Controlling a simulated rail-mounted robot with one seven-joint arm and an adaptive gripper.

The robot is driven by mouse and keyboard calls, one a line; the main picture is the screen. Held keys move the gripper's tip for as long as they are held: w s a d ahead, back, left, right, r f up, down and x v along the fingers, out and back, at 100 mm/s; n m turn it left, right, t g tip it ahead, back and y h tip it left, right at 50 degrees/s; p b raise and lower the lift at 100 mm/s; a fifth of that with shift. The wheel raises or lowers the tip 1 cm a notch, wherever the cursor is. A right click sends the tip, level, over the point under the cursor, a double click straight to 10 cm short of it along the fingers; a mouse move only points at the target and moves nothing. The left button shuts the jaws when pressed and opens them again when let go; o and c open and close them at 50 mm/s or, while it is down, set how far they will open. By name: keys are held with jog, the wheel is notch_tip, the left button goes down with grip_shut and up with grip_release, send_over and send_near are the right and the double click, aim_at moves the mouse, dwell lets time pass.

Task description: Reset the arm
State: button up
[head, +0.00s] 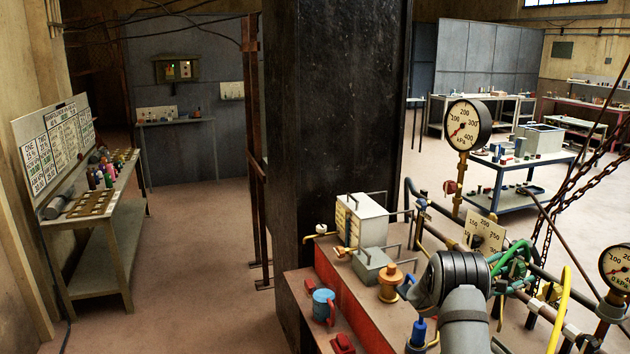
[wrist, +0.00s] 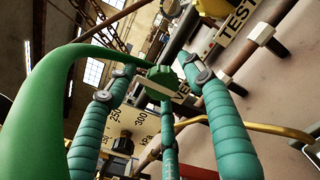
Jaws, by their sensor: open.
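My gripper (wrist: 156,68) shows in the wrist view as teal, ribbed fingers reaching up from the bottom edge, spread apart. A green hexagonal fitting (wrist: 162,80) appears between the fingertips; I cannot tell whether they touch it.
A tall dark pillar (head: 335,110) stands left of the red-sided bench (head: 345,300), which holds a grey box (head: 365,218) and a blue mug (head: 323,305). Open floor (head: 195,260) lies at left.

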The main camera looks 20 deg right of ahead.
jog(key=shift+r+n+p, duration=0.2)
jog(key=shift+n+p, duration=0.3)
jog(key=shift+p, duration=0.2)
jog(key=shift+a+f+b, duration=0.3)
jog(key=shift+a+b, duration=0.05)
jog(key=shift+b, duration=0.1)
jog(key=shift+a+r, duration=0.1)
jog(key=shift+a, duration=0.35)
